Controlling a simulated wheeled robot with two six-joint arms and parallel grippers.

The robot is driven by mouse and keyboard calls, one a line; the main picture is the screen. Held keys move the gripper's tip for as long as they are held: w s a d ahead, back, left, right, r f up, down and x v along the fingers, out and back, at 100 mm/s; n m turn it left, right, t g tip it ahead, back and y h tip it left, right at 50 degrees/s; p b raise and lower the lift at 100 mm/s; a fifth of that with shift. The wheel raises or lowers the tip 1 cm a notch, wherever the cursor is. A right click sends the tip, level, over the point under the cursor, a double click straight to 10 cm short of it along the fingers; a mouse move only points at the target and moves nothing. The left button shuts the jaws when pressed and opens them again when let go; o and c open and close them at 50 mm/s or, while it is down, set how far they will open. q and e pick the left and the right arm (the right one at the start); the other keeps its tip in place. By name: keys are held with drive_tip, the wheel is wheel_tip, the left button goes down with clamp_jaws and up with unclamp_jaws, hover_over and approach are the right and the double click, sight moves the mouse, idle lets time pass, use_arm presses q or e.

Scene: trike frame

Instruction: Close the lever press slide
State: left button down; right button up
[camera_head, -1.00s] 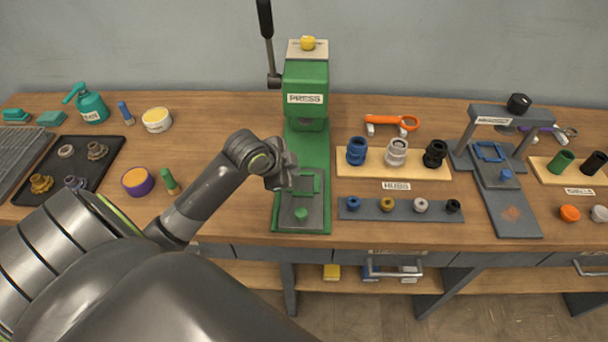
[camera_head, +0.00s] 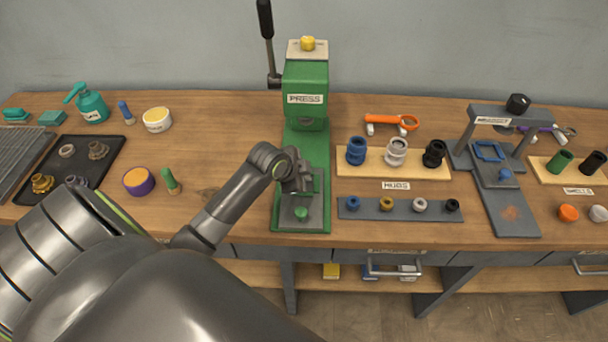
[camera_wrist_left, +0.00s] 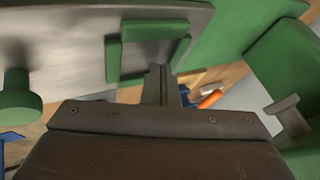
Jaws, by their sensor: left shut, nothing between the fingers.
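The green lever press (camera_head: 306,92) stands at the back of the bench, with its black lever (camera_head: 266,22) upright on its left side. Its grey slide (camera_head: 290,222) sits out in front on the green base, with a green knob (camera_head: 301,213) near the front edge and a green square frame (camera_head: 318,184) behind it. My left gripper (camera_head: 304,190) is shut and empty over the slide, behind the knob, and hides part of the frame. In the left wrist view its fingers (camera_wrist_left: 160,82) are together beside the green frame (camera_wrist_left: 147,30); the knob (camera_wrist_left: 17,96) is at left. I cannot tell whether they touch.
Right of the press are a wooden hub rack (camera_head: 375,170) and a grey strip of small parts (camera_head: 375,212). A grey gantry fixture (camera_head: 510,212) stands farther right. Left are a purple-rimmed tub (camera_head: 138,182), a green marker-like piece (camera_head: 170,181) and a black tray (camera_head: 105,170).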

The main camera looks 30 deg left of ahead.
use_arm(q)
drive_tip(key=w+a, duration=0.1)
drive_tip(key=w, duration=0.1)
drive_tip(key=w+a+b, duration=0.1)
drive_tip(key=w, duration=0.1)
drive_tip(key=w+a, duration=0.2)
drive_tip(key=shift+w, duration=0.35)
